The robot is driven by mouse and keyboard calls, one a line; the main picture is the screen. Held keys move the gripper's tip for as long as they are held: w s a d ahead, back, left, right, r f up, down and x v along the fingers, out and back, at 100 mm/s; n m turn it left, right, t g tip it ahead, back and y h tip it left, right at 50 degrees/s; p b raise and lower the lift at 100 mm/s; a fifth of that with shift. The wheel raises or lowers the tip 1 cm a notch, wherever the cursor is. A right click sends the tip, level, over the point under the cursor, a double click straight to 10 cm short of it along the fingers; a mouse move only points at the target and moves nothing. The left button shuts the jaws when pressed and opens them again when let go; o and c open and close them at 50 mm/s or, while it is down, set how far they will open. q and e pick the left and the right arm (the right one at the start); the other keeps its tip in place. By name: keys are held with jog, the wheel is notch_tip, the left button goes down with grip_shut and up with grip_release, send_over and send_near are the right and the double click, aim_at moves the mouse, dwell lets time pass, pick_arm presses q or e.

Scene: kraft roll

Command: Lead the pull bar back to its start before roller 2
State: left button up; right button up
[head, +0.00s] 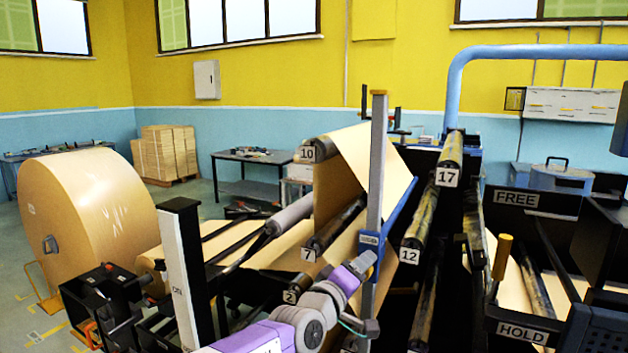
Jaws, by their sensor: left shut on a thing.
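My left arm comes in from the bottom, and its gripper (366,260) is shut at the near end of a blue bar, which looks like the pull bar (400,208). The bar slants up and away to the right, beside the brown paper web (385,165). The fingertips are small and partly hidden by the wrist. My right gripper is not in view.
A grey upright post (377,150) stands close to the gripper. Rollers 7 (335,228), 10 (322,150), 12 (418,228) and 17 (452,152) surround the web. A lever with a yellow grip (502,258) stands at right, between FREE and HOLD signs. A large kraft roll (95,215) is at left.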

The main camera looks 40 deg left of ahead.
pick_arm(q)
jog(key=s+a+r+p, duration=0.2)
jog(key=a+r+p, duration=0.4)
jog(key=r, duration=0.6)
jog(key=s+a+r+p, duration=0.2)
jog(key=a+r+p, duration=0.5)
jog(key=r, duration=0.5)
jog(key=shift+a+r, duration=0.3)
jog(key=shift+a, duration=0.45)
jog(key=shift+s, duration=0.1)
